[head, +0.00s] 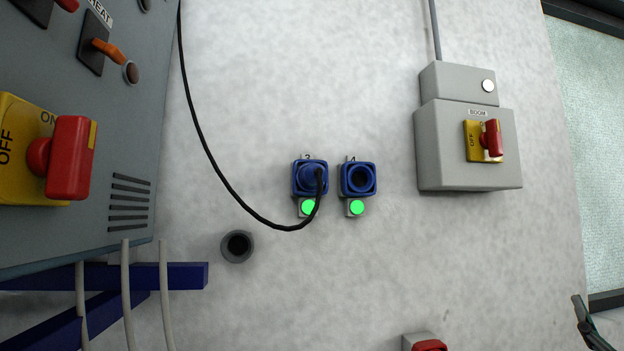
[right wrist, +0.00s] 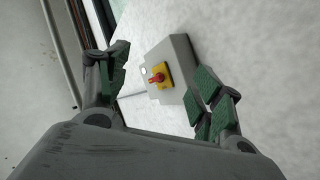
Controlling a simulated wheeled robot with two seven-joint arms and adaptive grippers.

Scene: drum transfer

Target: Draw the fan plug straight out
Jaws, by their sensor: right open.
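The fan plug (head: 314,174) sits in the left blue wall socket (head: 297,180), with a black cable (head: 215,160) looping down from the top left to it. The right blue socket (head: 344,182) beside it has no plug. A green light shows below each socket. My right gripper (head: 585,322) shows only in part at the lower right corner of the head view, well away from the plug. In the right wrist view, my right gripper (right wrist: 160,90) is open and empty, its green-padded fingers apart. My left gripper is not in view.
A grey box (head: 468,148) with a red and yellow switch is on the wall at right; it also shows in the right wrist view (right wrist: 184,88). A grey cabinet (head: 120,160) fills the left. A round holder (head: 237,246) sits below left of the sockets. The wall between is clear.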

